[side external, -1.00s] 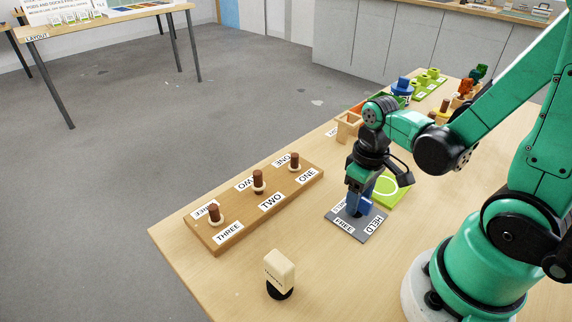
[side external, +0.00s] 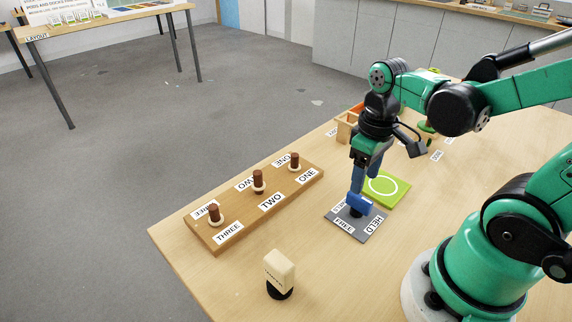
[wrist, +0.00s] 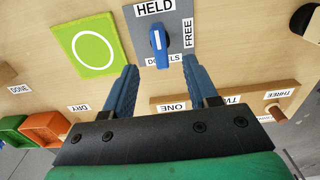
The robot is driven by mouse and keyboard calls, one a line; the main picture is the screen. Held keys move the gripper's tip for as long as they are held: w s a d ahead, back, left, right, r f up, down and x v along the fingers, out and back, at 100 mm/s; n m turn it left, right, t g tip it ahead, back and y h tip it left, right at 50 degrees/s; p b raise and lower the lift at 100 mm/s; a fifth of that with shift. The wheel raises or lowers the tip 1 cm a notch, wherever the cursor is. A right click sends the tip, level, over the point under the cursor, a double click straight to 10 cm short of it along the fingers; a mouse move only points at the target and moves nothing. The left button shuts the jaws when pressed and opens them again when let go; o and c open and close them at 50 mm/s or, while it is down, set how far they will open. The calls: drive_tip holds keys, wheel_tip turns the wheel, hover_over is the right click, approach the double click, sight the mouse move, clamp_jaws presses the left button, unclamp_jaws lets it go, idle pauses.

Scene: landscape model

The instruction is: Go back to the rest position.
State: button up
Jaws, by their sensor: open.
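My gripper (side external: 365,176) is open and empty, pointing down above the grey plate (side external: 346,228). Its two blue fingers frame the plate in the wrist view (wrist: 160,68), with nothing between them. On the plate stands a blue turn handle (side external: 360,204) with a white stripe, which shows in full in the wrist view (wrist: 158,45). The handle sits beside the labels HELD and FREE. The fingers appear clear of it, with a small gap below the tips.
A green square with a white ring (side external: 398,184) lies beside the plate. A wooden board (side external: 238,218) with several brown pegs is at left. A cream block on a black base (side external: 280,272) stands in front. Wooden and orange bins (side external: 346,126) are behind my arm.

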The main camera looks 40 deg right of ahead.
drive_tip(key=w+a+r+t, duration=0.5)
drive_tip(key=r+t, duration=0.1)
drive_tip(key=t, duration=0.1)
drive_tip(key=shift+w, duration=0.3)
idle(0.6)
